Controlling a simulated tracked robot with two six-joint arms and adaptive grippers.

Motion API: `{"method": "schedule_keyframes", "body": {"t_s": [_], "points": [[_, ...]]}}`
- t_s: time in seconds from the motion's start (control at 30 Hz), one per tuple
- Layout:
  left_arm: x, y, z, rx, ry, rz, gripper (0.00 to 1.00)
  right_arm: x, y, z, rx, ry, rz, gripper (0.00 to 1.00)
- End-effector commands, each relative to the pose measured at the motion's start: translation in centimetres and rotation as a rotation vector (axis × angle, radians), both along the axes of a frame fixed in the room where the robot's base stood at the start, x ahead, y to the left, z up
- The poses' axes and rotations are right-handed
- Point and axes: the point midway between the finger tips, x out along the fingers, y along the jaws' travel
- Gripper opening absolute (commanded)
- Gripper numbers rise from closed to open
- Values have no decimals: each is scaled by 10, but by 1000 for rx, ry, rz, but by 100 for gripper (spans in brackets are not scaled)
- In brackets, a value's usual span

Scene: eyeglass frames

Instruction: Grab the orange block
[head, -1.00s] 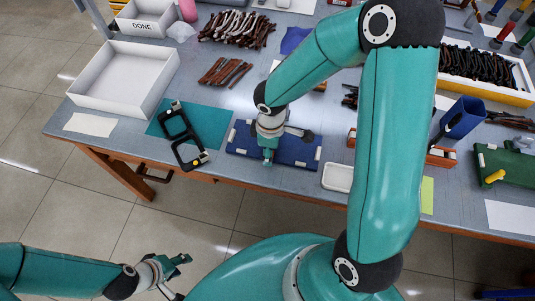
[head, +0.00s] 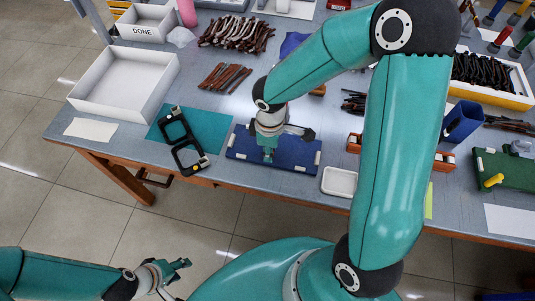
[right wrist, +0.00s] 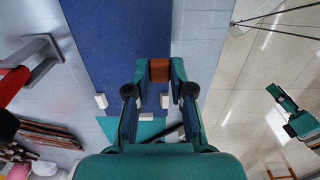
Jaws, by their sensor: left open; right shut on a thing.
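The orange block (right wrist: 160,70) is between the fingertips of my right gripper (right wrist: 159,78) in the right wrist view, with both fingers against its sides. My right gripper (head: 268,154) points down over the blue board (head: 244,142) in the head view. The block cannot be made out there. The blue board also shows below the gripper in the right wrist view (right wrist: 118,35). I cannot tell whether the block touches the board. My left gripper (head: 182,268) is open and empty, low at the left, away from the table.
A black glasses-like frame (head: 181,141) lies on a teal mat (head: 212,125) left of the board. A small white tray (head: 339,182) stands to the right. An empty white box (head: 122,82) and bundles of brown frame parts (head: 225,76) lie farther back.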

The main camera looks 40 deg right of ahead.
Motion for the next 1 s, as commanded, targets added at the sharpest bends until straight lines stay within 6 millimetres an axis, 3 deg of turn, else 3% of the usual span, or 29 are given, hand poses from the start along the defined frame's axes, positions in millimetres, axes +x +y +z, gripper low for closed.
{"method": "schedule_keyframes", "body": {"t_s": [0.4, 0.6, 0.8, 1.0], "points": [[0, 0, 8, 0, 0, 0, 43, 2, 0, 110, 0, -8, 0, 7], [0, 0, 9, 0, 0, 0, 43, 1, 0, 151, 0, -6, 1, 7], [0, 0, 10, 0, 0, 0, 43, 1, 0, 170, -1, -2, 1, 7], [0, 0, 10, 0, 0, 0, 43, 0, 0, 174, -1, -1, 1, 7]]}}
